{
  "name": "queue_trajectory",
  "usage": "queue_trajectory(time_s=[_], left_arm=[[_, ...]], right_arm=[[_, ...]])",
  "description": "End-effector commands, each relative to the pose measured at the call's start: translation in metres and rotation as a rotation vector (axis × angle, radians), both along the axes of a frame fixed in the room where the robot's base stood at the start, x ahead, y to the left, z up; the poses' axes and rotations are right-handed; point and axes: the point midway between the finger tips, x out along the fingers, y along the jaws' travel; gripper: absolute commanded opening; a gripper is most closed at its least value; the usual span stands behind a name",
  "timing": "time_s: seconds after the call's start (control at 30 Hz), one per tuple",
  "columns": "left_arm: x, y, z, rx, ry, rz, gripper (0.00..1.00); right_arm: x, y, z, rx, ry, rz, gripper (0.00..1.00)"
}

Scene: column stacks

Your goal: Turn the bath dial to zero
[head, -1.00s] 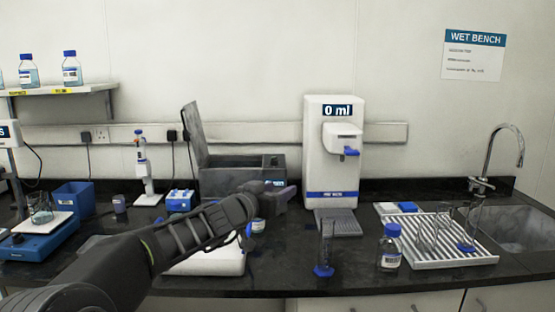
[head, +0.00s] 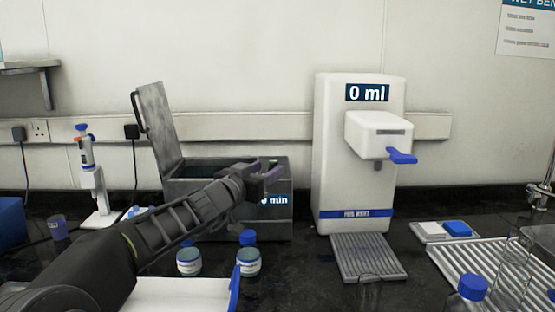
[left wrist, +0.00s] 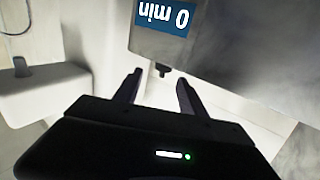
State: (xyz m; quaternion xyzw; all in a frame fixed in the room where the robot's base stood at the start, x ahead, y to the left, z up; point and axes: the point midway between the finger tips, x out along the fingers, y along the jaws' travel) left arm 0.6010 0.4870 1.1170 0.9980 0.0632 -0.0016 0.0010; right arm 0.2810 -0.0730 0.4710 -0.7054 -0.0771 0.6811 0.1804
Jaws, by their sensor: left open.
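The bath (head: 275,222) is a dark grey box with its lid (head: 158,125) raised, left of the white dispenser. Its blue display reads "0 min" in the head view (head: 274,200) and upside down in the left wrist view (left wrist: 166,14). A small dark knob (left wrist: 162,69), which looks like the dial, sticks out by the display in the left wrist view. My left gripper (head: 268,173) is in front of the bath's upper right front. In the left wrist view it is open (left wrist: 160,84), the knob appearing between its fingertips; contact cannot be told. My right gripper is out of view.
The white dispenser (head: 331,160), reading "0 ml", stands right of the bath above a drip tray (head: 368,257). A pipette on a stand (head: 92,180) is at left, a white ribbed rack (head: 470,270) at right.

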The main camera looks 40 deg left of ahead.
Motion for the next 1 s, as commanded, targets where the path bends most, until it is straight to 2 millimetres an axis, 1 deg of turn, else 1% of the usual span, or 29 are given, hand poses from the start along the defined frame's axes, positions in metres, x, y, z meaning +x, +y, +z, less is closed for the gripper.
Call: queue_trajectory(time_s=[0.03, 0.43, 0.57, 0.67, 1.0], left_arm=[[0.0, 0.0, -0.001, 0.001, -0.002, 0.0, 0.48], [0.0, 0.0, -0.001, 0.001, -0.002, 0.0, 0.48], [0.005, 0.001, 0.0, 0.0, -0.001, 0.0, 0.48], [0.015, 0.002, 0.0, 0.0, 0.0, -0.001, 0.48], [0.065, 0.008, 0.001, 0.0, 0.0, 0.0, 0.48]], right_arm=[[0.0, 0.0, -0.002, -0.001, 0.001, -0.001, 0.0], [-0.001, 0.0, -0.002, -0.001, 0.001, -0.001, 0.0], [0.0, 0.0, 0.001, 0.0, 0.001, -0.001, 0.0], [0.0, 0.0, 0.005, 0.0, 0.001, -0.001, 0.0], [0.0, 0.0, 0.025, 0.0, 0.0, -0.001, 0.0]])
